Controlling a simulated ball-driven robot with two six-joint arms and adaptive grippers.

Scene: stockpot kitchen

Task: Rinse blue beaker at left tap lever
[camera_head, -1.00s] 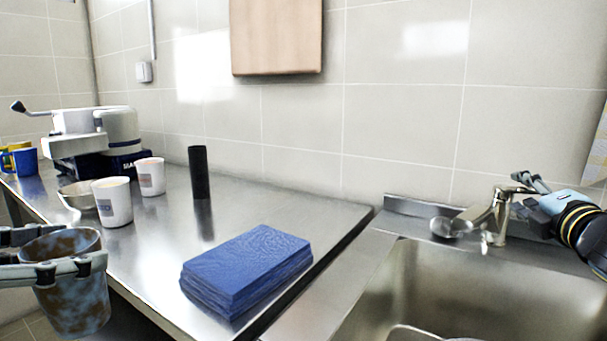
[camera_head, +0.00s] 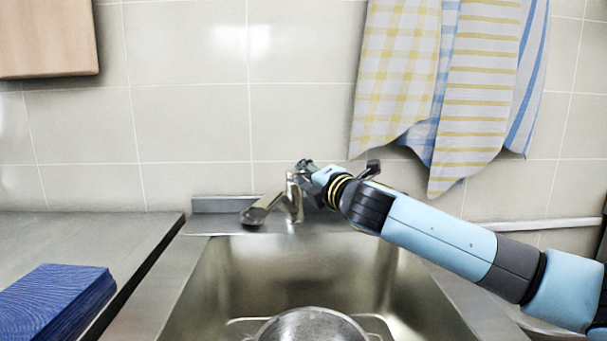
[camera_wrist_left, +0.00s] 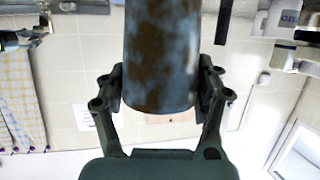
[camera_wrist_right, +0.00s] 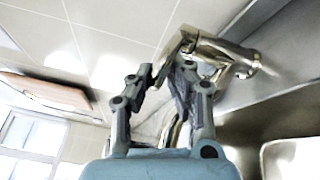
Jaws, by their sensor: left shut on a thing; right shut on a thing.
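The blue beaker (camera_wrist_left: 162,50), covered in brown stains, shows in the left wrist view. My left gripper (camera_wrist_left: 162,85) is shut around its sides; the beaker and this gripper are outside the head view. The metal tap (camera_head: 294,198) stands at the back edge of the sink, its spout (camera_head: 262,210) pointing left and forward. My right gripper (camera_head: 308,172) is at the top of the tap, shut at its lever. In the right wrist view the fingers (camera_wrist_right: 168,75) close beside the shiny tap (camera_wrist_right: 228,58); the lever is partly hidden between them.
The steel sink basin (camera_head: 215,285) lies below the tap, with a round metal pot (camera_head: 312,325) in it. A blue cloth stack (camera_head: 55,300) lies on the left counter (camera_head: 120,235). Towels (camera_head: 470,95) hang on the wall at right. My right arm crosses the sink's right side.

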